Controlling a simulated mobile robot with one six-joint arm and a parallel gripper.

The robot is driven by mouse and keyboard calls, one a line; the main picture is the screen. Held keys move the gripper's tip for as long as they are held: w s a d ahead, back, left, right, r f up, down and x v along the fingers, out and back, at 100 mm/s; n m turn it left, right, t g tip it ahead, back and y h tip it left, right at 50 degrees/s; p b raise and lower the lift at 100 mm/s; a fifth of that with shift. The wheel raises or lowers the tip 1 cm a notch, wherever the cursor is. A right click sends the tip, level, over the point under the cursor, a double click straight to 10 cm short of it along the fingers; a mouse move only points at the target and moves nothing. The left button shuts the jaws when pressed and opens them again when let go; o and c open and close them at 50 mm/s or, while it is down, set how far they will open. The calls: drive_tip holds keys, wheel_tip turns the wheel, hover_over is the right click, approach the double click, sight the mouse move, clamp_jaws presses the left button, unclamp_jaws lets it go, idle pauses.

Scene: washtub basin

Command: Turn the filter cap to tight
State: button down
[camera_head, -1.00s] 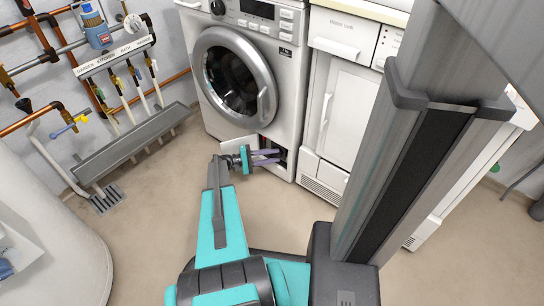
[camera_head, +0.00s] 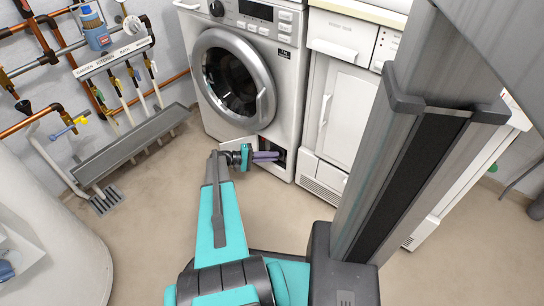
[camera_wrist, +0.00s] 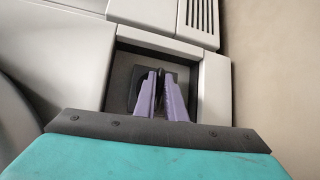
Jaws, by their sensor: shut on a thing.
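The filter cap (camera_wrist: 138,84) is a dark piece inside a square recess (camera_wrist: 121,70) low on the washing machine (camera_head: 289,62). My gripper's two purple fingers (camera_wrist: 161,76) reach into the recess and are shut on the cap, one on each side of its middle. The fingers cover much of the cap, so its turn angle is unclear. In the head view my gripper (camera_head: 277,155) is at the machine's lower right front corner. The cap itself cannot be made out there.
A white cabinet (camera_head: 345,95) stands right beside the machine. A grey drain trough (camera_head: 130,140) and pipes with valves line the left wall. A large white rounded body (camera_head: 60,250) is at lower left. The floor (camera_head: 140,215) between is clear.

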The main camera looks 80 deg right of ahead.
sight(238, 148)
drive_tip(key=c, duration=1.8)
unclamp_jaws()
drive_tip(key=shift+c, duration=0.2)
drive_tip(key=p+v, duration=0.4)
drive_tip(key=v, duration=0.9)
drive_tip(key=shift+w, duration=0.3)
drive_tip(key=shift+a, duration=0.1)
drive_tip(key=shift+a+r, duration=0.1)
